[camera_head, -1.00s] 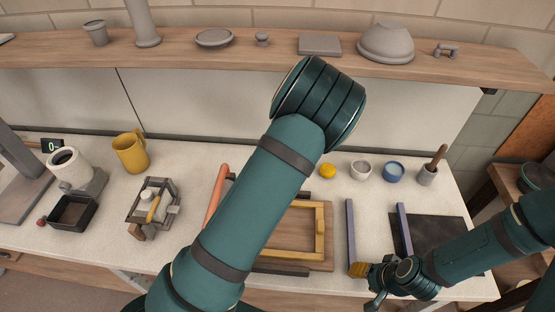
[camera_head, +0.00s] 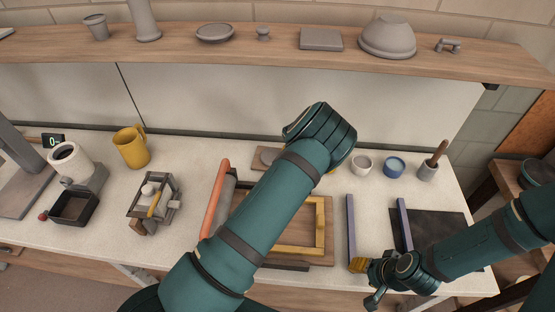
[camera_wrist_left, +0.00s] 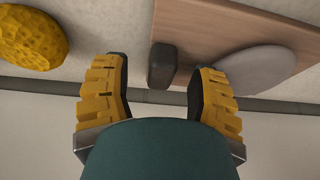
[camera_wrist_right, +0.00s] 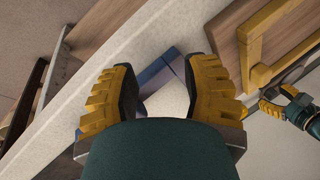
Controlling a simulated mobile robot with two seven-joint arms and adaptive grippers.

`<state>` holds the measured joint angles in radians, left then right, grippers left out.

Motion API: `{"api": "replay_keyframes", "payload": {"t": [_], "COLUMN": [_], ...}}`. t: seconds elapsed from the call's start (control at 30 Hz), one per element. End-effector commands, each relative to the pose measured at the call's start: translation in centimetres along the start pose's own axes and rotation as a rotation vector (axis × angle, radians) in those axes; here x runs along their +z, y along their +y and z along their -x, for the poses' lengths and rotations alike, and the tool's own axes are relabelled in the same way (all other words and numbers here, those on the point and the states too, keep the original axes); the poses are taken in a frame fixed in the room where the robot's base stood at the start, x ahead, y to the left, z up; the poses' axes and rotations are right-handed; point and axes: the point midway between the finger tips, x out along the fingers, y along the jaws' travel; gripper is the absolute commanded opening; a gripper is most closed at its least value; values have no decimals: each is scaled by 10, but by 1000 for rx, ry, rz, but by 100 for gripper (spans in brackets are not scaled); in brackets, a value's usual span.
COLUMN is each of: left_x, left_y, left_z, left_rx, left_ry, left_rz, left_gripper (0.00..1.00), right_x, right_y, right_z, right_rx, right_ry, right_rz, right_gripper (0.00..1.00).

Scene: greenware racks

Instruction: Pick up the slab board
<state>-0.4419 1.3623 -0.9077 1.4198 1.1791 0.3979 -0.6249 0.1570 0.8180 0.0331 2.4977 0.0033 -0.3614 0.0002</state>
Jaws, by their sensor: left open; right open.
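A large wooden board (camera_head: 327,257), which looks like the slab board, lies on the worktop with a yellow wooden frame (camera_head: 320,228) on it and a dark bar (camera_head: 285,266) at its front edge. My left forearm covers much of it. My left gripper (camera_wrist_left: 160,95) is hidden behind its wrist in the head view. In the left wrist view it is open and empty, near a dark block (camera_wrist_left: 162,66) at the edge of a small board (camera_wrist_left: 205,28) with a grey disc (camera_wrist_left: 258,70). My right gripper (camera_head: 358,266) is open near the front end of a blue-violet strip (camera_head: 351,225).
An orange-handled tool (camera_head: 215,198) lies left of the large board. A second strip (camera_head: 403,222) and a dark mat (camera_head: 435,228) lie at right. Cups (camera_head: 394,167) stand behind. A wooden shelf (camera_head: 270,52) overhangs the back.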

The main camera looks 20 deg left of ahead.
Motion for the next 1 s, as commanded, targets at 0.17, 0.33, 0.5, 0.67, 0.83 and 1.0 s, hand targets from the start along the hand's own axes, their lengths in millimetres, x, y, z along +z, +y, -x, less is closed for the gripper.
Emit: {"api": "replay_keyframes", "payload": {"t": [0.17,0.33,0.5,0.67,0.83,1.0], "left_x": [0,0,0,0,0,-3], "left_y": [0,0,0,0,0,0], "left_z": [-2,-2,-2,-2,-2,3], "left_rx": [0,0,0,0,-1,0], "left_ry": [1,1,1,0,2,2], "left_rz": [1,0,0,0,0,0], "left_gripper": [58,36,0,0,0,0], "right_x": [0,0,0,0,0,0], "right_y": [0,0,0,0,0,0], "right_z": [0,0,0,0,0,0], "right_rx": [0,0,0,0,0,0], "right_ry": [0,0,0,0,0,0], "right_rz": [0,0,0,0,0,0], "right_gripper": [47,47,47,47,47,47]}}
